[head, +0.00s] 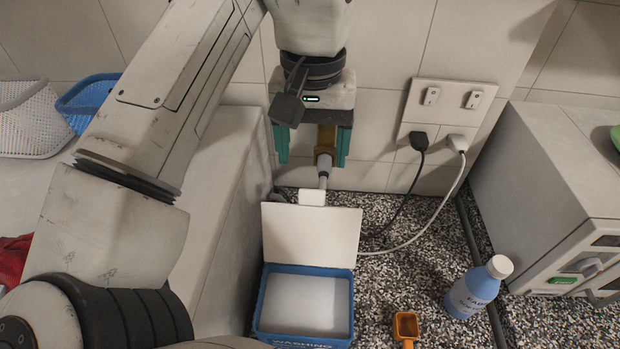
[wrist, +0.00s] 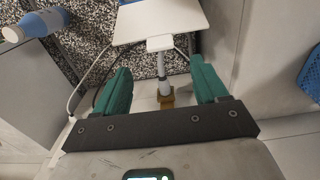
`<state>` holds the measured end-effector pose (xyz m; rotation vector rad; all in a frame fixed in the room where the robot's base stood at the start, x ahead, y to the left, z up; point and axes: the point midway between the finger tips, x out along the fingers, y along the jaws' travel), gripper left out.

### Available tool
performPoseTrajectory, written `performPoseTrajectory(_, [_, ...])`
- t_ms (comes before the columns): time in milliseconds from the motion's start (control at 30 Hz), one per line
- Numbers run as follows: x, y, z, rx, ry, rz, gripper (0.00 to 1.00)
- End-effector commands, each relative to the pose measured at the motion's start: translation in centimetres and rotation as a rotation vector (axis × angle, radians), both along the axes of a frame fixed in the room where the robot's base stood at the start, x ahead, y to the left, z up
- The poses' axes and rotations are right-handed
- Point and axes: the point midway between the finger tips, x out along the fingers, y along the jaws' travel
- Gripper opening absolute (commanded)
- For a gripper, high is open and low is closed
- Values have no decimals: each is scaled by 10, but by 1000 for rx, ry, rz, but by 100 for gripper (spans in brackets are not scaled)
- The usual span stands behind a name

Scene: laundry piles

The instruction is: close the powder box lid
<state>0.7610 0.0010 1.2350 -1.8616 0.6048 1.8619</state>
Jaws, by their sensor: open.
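The powder box (head: 259,312) is blue, holds white powder and stands on the speckled counter. Its white lid (head: 312,236) stands raised at the box's back edge, with a small white tab (head: 312,198) at its top. In the wrist view the lid (wrist: 160,20) is at the top, and a bit of blue box (wrist: 145,62) shows beyond it. My gripper (head: 312,158) is open above and behind the lid, its teal fingers apart from it. In the wrist view my gripper (wrist: 160,75) has no cloth or box part between its fingers.
A grey rod with a brass end (head: 325,150) shows beneath my gripper; its mounting is unclear. A blue-white bottle (head: 474,290) and an orange scoop (head: 405,325) stand right of the box. Plugged cables (head: 430,200) run behind. A pale block (head: 235,190) borders the left, an appliance (head: 550,190) the right.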

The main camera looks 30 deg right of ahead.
Motion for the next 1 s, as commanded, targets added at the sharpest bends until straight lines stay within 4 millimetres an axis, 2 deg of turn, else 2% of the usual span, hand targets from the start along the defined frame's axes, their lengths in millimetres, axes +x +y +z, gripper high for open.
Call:
performPoseTrajectory(200, [-1,0,-40,0,3,1,72])
performPoseTrajectory(433, [0,0,-70,1,1,1,72])
performPoseTrajectory(600, [0,0,-79,0,0,0,72])
performPoseTrajectory(867, [0,0,-80,0,0,0,72])
performPoseTrajectory(1000, [0,0,-80,0,0,0,59])
